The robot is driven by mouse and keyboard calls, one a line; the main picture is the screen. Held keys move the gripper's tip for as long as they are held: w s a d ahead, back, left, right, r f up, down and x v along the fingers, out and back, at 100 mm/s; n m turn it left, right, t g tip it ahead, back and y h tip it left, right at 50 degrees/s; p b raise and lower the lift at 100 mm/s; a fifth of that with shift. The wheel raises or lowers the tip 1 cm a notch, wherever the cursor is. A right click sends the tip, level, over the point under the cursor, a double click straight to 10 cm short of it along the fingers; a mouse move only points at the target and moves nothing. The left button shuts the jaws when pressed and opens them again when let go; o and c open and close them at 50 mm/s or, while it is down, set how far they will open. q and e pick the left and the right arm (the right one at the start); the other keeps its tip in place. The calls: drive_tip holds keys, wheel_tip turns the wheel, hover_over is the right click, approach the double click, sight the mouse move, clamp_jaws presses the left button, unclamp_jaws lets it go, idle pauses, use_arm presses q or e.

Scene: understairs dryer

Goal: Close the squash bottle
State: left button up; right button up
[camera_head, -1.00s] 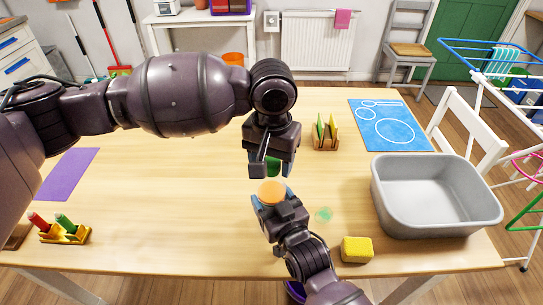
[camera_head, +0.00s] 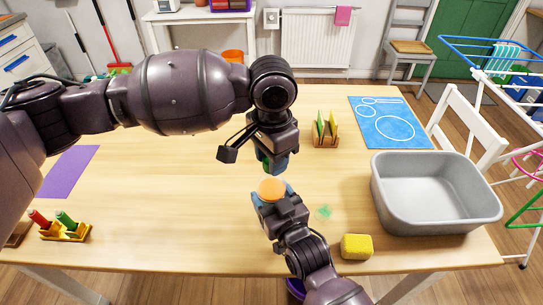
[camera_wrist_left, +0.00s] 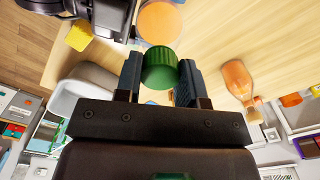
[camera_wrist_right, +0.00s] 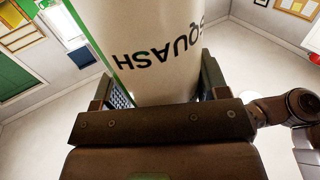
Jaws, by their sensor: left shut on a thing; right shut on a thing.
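The squash bottle (camera_wrist_right: 155,40) is white with a green stripe and the word SQUASH, filling the right wrist view. My right gripper (camera_head: 270,196) is shut around it. From above, the bottle shows as a round orange top (camera_head: 271,188). That orange disc also shows in the left wrist view (camera_wrist_left: 158,22). My left gripper (camera_head: 273,164) is shut on a green cap (camera_wrist_left: 159,70), gripping it from both sides. In the head view, the cap (camera_head: 266,163) is mostly hidden by the fingers. It hangs above the orange top, with a gap between them.
A grey basin (camera_head: 425,220) stands at the right and a yellow sponge (camera_head: 357,246) near the front edge. A small rack (camera_head: 326,141), blue mat (camera_head: 390,140), purple mat (camera_head: 68,172) and pen holder (camera_head: 65,234) lie around. An orange bottle-shaped object (camera_wrist_left: 236,78) shows in the left wrist view.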

use_arm(q)
drive_tip(key=m, duration=0.8)
drive_tip(key=o, duration=1.1)
wheel_tip(320, 180, up, 12)
use_arm(e)
drive_tip(key=o, duration=1.8)
